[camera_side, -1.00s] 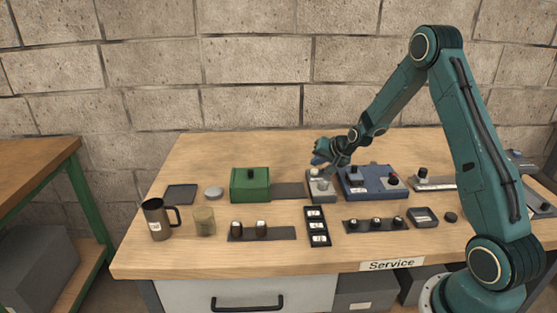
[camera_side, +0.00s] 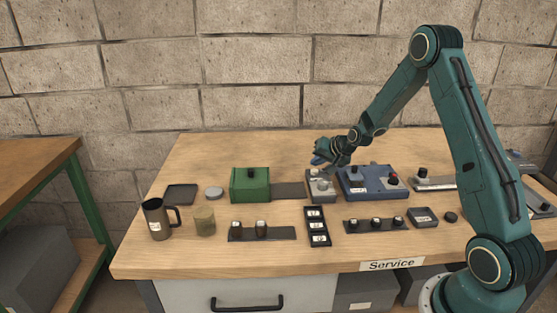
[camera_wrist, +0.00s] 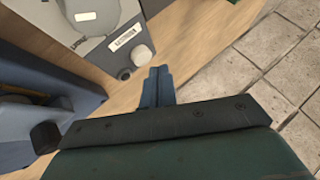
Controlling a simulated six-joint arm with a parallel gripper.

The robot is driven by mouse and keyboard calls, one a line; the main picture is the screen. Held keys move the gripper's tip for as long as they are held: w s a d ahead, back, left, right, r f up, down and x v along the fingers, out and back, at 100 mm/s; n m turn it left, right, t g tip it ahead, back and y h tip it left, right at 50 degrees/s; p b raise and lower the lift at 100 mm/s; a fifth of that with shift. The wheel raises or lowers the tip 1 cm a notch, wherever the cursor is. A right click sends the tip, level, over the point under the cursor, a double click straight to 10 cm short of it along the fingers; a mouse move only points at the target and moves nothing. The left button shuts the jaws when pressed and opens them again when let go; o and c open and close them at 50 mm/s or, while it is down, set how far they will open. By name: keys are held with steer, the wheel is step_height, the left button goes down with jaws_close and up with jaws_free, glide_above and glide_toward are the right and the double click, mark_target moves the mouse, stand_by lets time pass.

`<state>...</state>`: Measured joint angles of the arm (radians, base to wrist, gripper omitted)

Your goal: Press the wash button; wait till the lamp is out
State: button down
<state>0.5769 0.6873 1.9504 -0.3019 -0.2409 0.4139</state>
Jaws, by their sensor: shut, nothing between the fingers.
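A small grey box (camera_side: 321,187) stands mid-table, left of a blue unit, in the side view. It has small round parts on top; I cannot tell surely which is the wash button or the lamp. In the wrist view the grey box (camera_wrist: 112,62) shows a label, a pale round cap (camera_wrist: 140,55) near its corner and a white oval piece (camera_wrist: 85,17). No glow shows on either. My gripper (camera_side: 319,161) is just behind the box, above the table. Its fingers (camera_wrist: 156,72) are shut and empty, beside the pale cap and apart from it in the picture.
The blue unit (camera_side: 372,187) with dark and red knobs stands close on the right. A green box (camera_side: 250,184) and a dark plate (camera_side: 288,190) are left. Racks with small parts, a mug (camera_side: 157,220) and a jar (camera_side: 204,222) line the front.

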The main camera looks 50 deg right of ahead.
mark_target(317, 172)
steer(key=shift+f, duration=0.95)
stand_by(1.9)
steer(key=shift+r, duration=0.9)
steer(key=shift+r, duration=0.15)
steer(key=shift+r, duration=2.35)
steer(key=shift+r, duration=0.1)
